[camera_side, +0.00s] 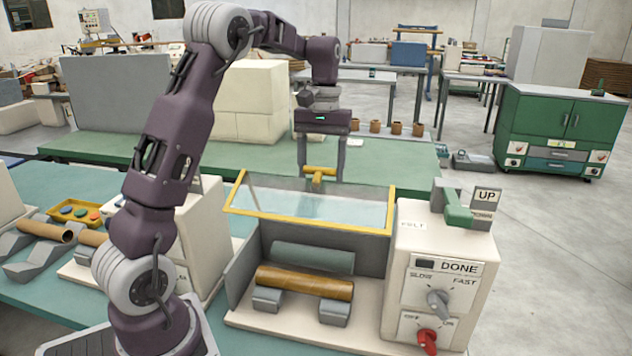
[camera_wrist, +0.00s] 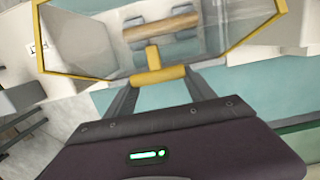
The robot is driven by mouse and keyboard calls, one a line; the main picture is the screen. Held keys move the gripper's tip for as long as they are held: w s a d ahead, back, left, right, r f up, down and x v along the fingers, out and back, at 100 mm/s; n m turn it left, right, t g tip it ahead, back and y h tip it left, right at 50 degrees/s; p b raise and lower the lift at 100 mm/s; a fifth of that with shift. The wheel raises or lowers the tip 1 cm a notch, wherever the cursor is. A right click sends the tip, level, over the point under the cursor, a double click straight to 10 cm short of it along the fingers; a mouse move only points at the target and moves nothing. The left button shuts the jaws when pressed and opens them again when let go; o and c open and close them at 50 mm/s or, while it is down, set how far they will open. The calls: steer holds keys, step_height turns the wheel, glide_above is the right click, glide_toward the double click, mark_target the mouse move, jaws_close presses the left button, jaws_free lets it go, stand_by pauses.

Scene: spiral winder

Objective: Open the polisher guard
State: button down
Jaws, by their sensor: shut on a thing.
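The polisher guard (camera_side: 335,211) is a clear panel in a yellow frame. A brown cylinder (camera_side: 305,281) lies on two grey supports inside the polisher, below the guard.
The polisher's control box (camera_side: 398,260) on the right has a "DONE" display, a grey knob (camera_side: 438,300) and a red knob (camera_side: 427,340). A green lever (camera_side: 456,210) stands on top by an "UP" sign. Another brown tube (camera_side: 52,232) lies on a grey stand at left.

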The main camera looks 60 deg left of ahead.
steer(key=shift+w+a+f, duration=0.25)
steer(key=shift+w+a, duration=0.75)
steer(key=shift+a, duration=0.1)
steer(key=shift+w+a+f, duration=0.2)
steer(key=shift+w+a, duration=0.8)
steer(key=shift+a, duration=0.05)
steer(key=shift+c, duration=1.6)
jaws_free()
step_height(320, 180, up, 7)
steer(key=shift+w+a, duration=0.25)
steer(key=shift+w, duration=0.1)
